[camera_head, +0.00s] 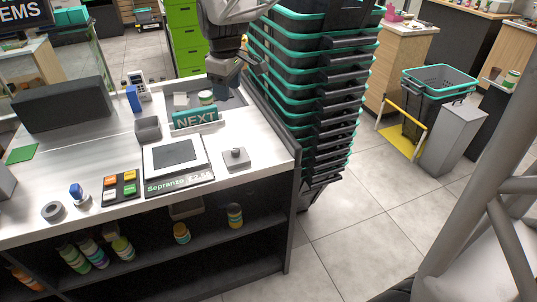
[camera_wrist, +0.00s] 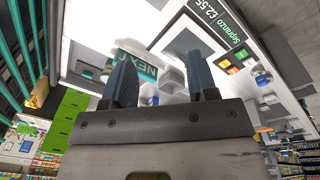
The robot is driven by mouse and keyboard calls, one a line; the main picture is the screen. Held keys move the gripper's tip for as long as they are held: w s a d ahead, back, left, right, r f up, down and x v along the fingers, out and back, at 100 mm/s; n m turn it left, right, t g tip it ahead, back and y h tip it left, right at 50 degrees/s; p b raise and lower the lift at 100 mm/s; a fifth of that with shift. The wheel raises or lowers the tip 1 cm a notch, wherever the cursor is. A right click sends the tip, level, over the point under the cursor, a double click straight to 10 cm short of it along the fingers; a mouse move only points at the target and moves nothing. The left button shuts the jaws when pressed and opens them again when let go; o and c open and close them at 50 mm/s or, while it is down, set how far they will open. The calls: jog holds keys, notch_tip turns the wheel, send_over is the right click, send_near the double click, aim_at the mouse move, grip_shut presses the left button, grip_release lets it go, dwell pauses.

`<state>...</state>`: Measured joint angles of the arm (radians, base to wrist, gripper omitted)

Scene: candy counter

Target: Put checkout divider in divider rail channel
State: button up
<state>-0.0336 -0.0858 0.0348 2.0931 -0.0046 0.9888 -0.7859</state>
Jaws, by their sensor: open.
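The checkout divider (camera_head: 195,118) is a teal bar lettered NEXT. It stands on the white counter behind the tablet-like screen. In the wrist view the divider (camera_wrist: 147,68) shows beyond my fingers, partly covered by the left one. My gripper (camera_head: 229,82) is above the back right of the counter, behind and to the right of the divider. It also shows in the wrist view (camera_wrist: 160,62), with its fingers apart and nothing between them. I cannot clearly tell the rail channel; a dark strip (camera_head: 268,112) runs along the counter's right edge.
A small round tub (camera_head: 206,97) stands just behind the divider. A grey holder (camera_head: 148,128), the screen (camera_head: 173,153) and a small grey device (camera_head: 236,157) are close by. Tall stacked baskets (camera_head: 318,95) rise beside the counter's right edge. The front right counter top is partly clear.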

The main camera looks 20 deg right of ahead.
jog(key=s+f+m, duration=0.1)
jog(key=s+m, duration=0.2)
jog(key=s, duration=0.7)
jog(key=s+d+f+m+t, duration=0.1)
jog(key=s+f+m, duration=0.1)
jog(key=s, duration=0.8)
jog(key=s+d+f+m, duration=0.1)
jog(key=s+m, duration=0.3)
jog(key=s, duration=0.6)
jog(key=shift+s+d+f+m, duration=0.15)
jog(key=shift+s+f+m, duration=0.1)
jog(key=shift+f+m, duration=0.05)
